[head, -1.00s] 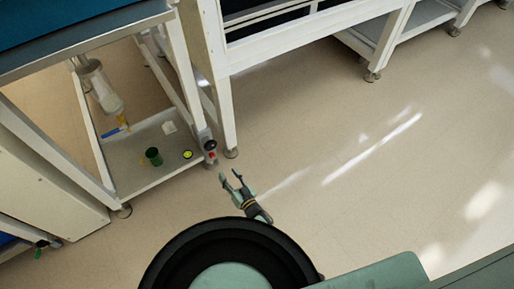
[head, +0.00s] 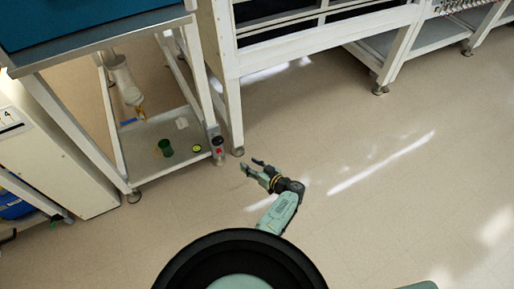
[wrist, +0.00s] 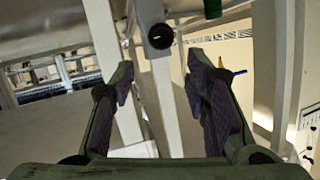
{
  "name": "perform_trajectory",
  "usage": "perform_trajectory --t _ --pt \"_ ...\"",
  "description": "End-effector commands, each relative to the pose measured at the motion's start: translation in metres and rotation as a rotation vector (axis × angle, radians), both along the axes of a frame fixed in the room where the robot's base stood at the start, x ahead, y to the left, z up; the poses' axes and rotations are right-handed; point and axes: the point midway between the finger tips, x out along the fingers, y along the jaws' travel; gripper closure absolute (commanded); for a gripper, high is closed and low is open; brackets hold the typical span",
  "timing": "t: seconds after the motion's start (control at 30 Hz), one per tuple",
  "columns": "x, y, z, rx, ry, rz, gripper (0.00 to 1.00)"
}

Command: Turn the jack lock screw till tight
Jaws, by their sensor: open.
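A dark round knob (head: 217,141), which looks like the jack lock screw, sits on a small grey fitting at the front leg of the left bench frame. A red spot shows just below it. In the wrist view the knob (wrist: 160,36) faces me, above and between the fingers. My gripper (head: 250,164) is to the right of the fitting, pointing left toward it, open and empty. In the wrist view the gripper (wrist: 161,82) has its two dark-padded fingers well apart, and neither touches the knob. The knob's thread is hidden.
The left frame's low shelf (head: 150,170) holds a green cup (head: 165,148), a yellow-topped round item (head: 197,148) and a white piece (head: 181,123). A white bench leg (head: 235,120) stands close behind the fitting. The floor (head: 340,150) to the right is clear.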

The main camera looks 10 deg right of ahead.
Motion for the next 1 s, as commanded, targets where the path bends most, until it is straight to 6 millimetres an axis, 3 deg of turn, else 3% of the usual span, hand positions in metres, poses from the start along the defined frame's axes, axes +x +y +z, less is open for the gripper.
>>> perform_trajectory --t 0.2,0.5,1.0 --pt "0.024 -0.015 0.036 -0.098 0.077 0.028 0.57" --pt "0.043 -0.022 0.070 -0.170 0.131 0.017 0.57" --pt "0.046 -0.023 0.076 -0.181 0.141 0.012 0.57"
